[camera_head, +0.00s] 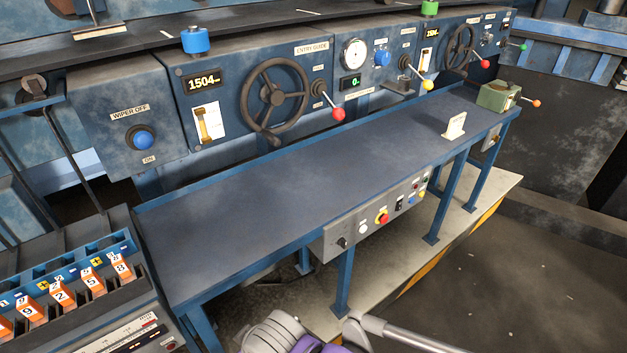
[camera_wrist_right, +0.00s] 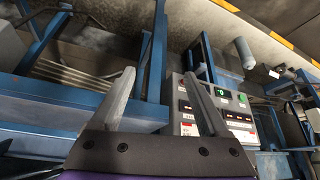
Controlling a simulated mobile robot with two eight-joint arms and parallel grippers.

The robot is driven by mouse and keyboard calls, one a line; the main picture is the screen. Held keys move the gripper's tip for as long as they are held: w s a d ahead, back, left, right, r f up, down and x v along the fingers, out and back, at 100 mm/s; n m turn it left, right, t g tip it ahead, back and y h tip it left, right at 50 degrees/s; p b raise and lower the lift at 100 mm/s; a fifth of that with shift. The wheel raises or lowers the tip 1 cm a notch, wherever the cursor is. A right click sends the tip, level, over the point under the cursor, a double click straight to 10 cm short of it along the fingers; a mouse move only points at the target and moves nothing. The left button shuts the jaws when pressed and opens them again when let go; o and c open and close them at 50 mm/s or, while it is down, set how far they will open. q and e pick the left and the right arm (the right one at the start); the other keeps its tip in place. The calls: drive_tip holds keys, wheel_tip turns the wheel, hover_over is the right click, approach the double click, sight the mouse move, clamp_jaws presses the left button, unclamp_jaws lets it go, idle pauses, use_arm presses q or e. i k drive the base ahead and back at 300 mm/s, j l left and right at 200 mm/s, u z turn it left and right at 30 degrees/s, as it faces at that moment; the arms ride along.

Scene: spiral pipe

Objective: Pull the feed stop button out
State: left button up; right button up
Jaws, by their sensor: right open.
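A red mushroom button with a yellow surround (camera_head: 382,217) sits on the small grey control panel (camera_head: 345,240) under the front edge of the long blue table. It looks like the feed stop button, but its label is too small to read. Whether it is pressed in or out I cannot tell. My right gripper (camera_wrist_right: 158,76) is open in the right wrist view, with nothing between its fingers. In the head view only parts of my right arm show at the bottom edge, below and apart from the panel. I do not see my left gripper.
The blue table (camera_head: 270,195) has a bare top except for a small white plate (camera_head: 454,126) and a green box (camera_head: 498,96) at its far end. Blue legs (camera_head: 344,285) stand below. The right wrist view shows blue framing and a grey box with displays (camera_wrist_right: 188,92).

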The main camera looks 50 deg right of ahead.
sight(384, 218)
drive_tip(key=z, duration=2.35)
